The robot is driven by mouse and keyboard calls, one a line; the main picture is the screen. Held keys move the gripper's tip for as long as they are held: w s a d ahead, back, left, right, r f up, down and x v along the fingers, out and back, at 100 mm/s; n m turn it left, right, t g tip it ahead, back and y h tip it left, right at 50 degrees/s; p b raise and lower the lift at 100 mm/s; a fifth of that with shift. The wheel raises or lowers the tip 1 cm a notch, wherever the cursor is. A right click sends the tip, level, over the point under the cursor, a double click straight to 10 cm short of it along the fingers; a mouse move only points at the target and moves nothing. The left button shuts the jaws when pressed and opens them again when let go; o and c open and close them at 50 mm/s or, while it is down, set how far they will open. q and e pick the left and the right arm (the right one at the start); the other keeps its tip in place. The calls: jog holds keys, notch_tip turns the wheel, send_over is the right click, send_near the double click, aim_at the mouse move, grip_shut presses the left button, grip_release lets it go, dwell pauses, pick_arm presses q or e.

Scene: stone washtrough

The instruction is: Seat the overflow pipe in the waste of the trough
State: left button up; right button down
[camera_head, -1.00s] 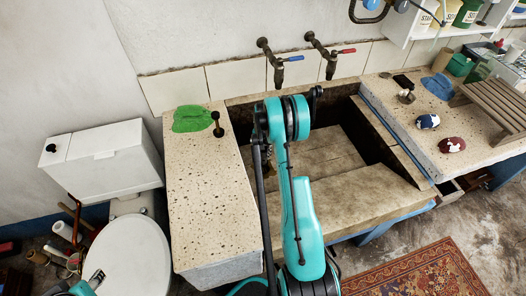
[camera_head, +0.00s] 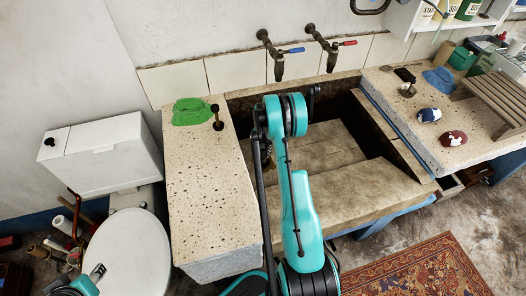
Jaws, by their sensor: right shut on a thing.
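The stone trough (camera_head: 345,195) stands in the middle, with a sloped front slab and a deep, dark basin. My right arm reaches over it. My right gripper (camera_head: 267,152) is at the left inner side of the basin, largely hidden by my own arm. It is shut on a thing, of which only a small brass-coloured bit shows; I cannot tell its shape. The waste is not visible. A short brass piece with dark ends (camera_head: 217,117) stands on the left ledge. My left gripper (camera_head: 85,284) shows only in part at the bottom left.
Two taps, blue-handled (camera_head: 292,51) and red-handled (camera_head: 345,44), overhang the basin from the wall. A green patch (camera_head: 192,112) lies on the left ledge. A toilet (camera_head: 128,255) stands at left.

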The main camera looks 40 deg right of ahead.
jog(key=shift+f, duration=0.9)
dwell(0.8)
jog(key=shift+c, duration=1.9)
grip_release()
jog(key=shift+r+p, duration=2.4)
jog(key=shift+r, duration=2.6)
